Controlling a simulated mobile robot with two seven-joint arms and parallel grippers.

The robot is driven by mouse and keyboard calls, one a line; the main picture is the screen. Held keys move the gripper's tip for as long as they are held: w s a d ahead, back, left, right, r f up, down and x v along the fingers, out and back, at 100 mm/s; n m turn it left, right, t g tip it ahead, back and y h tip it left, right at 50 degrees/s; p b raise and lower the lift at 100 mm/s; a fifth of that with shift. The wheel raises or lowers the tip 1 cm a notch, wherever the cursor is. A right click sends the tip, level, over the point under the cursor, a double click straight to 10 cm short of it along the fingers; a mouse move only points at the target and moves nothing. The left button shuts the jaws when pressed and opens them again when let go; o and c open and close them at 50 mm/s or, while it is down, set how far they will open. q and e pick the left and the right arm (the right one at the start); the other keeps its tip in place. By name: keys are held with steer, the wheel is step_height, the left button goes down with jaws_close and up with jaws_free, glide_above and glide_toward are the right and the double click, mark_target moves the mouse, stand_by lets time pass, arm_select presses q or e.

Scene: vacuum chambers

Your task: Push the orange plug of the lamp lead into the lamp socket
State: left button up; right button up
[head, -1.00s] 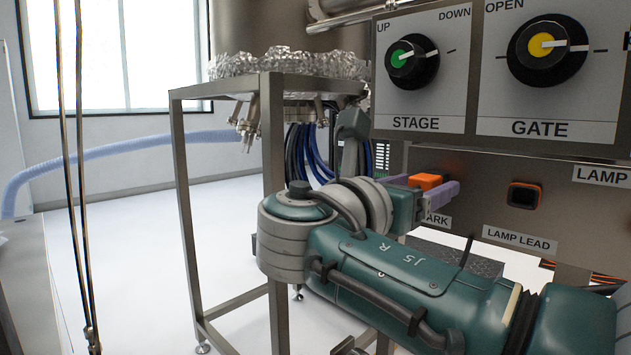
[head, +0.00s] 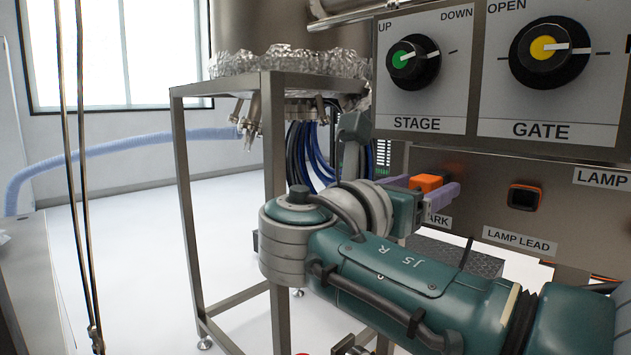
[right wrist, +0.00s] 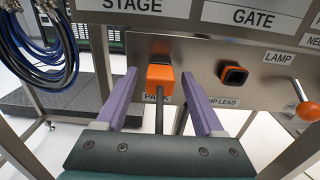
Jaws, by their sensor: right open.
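The orange plug (head: 426,182) sits at the panel above the PARK label, with its dark lead hanging below it in the right wrist view, where the plug (right wrist: 160,77) is near the middle. My right gripper (head: 422,187) is open, with its purple fingers on either side of the plug. In the right wrist view the right gripper (right wrist: 158,76) shows a gap between the plug and each finger. The lamp socket (head: 525,197), a dark square opening with an orange rim, is empty above the LAMP LEAD label. It also shows to the right of the plug in the right wrist view (right wrist: 233,75). My left gripper is out of view.
The STAGE knob (head: 413,62) and GATE knob (head: 549,50) stick out above the sockets. An orange-tipped lever (right wrist: 307,108) is at the right of the panel. A metal frame (head: 182,200) stands left of my right arm, with cables (right wrist: 38,45) hanging behind.

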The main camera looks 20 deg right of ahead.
mark_target(419, 188)
stand_by(0.5)
jaws_close()
stand_by(0.3)
steer(key=shift+a+p, duration=0.15)
steer(key=shift+p, duration=0.15)
steer(key=shift+a+r, duration=0.1)
steer(key=shift+s+a+p, duration=0.3)
steer(key=shift+a, duration=0.3)
steer(key=shift+p+v, duration=0.55)
steer(key=shift+v, duration=1.6)
